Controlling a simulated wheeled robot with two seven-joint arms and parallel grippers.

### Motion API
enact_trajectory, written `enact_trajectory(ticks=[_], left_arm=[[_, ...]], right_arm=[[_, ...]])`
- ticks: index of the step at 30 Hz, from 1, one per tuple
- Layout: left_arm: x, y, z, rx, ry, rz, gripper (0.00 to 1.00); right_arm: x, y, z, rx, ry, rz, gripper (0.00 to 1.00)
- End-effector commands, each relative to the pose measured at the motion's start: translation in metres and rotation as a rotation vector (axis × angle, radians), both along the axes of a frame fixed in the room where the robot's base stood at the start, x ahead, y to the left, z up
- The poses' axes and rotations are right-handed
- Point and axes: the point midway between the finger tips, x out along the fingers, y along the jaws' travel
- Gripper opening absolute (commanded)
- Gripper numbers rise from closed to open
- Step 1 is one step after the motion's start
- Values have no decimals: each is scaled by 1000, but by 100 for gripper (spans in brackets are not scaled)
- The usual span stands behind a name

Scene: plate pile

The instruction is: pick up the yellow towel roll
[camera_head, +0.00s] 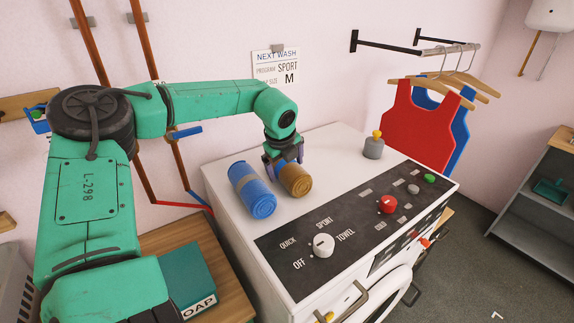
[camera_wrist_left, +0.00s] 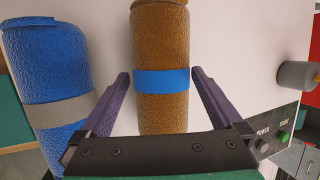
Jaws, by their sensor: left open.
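The yellow towel roll (camera_head: 296,181), brownish yellow with a blue band, lies on the white top of the washing machine (camera_head: 330,155). In the left wrist view the roll (camera_wrist_left: 160,110) lies between the two purple fingers of my left gripper (camera_wrist_left: 158,95). The fingers are open, with a gap on each side of the roll. In the head view my left gripper (camera_head: 283,165) is over the roll's far end and hides part of it. A blue towel roll (camera_head: 252,190) with a grey band lies just left of it. My right gripper is not in view.
The blue roll also shows close beside the left finger in the wrist view (camera_wrist_left: 50,70). A grey bottle with a yellow cap (camera_head: 373,146) stands farther right. The control panel (camera_head: 350,222) with knobs runs along the front edge. Red and blue tops (camera_head: 420,125) hang at right.

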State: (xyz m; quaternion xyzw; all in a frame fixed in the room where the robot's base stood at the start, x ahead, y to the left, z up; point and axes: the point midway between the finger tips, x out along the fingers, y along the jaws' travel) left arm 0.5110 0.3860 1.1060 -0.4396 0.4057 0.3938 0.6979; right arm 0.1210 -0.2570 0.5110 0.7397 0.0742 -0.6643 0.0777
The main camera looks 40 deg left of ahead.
Motion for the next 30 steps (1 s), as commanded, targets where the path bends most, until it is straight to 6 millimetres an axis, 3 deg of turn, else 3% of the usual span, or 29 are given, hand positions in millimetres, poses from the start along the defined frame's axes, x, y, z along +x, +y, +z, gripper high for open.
enact_trajectory(ticks=[4, 5, 9, 11, 19, 23, 26, 30], left_arm=[[0, 0, -1, 0, -1, 0, 100], [0, 0, -1, 0, -1, 0, 92], [0, 0, 0, 0, -1, 0, 39], [0, 0, 0, 0, -1, 0, 17], [1, 0, 2, 0, -3, -1, 17], [1, 0, 14, 1, -6, 1, 17], [2, 0, 35, 2, -9, 1, 17], [1, 0, 86, 6, -11, 1, 17]], right_arm=[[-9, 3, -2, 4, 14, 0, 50], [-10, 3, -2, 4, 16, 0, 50], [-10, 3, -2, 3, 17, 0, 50], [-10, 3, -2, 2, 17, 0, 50], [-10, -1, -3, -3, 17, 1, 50], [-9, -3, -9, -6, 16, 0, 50], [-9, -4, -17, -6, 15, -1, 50], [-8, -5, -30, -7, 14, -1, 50]])
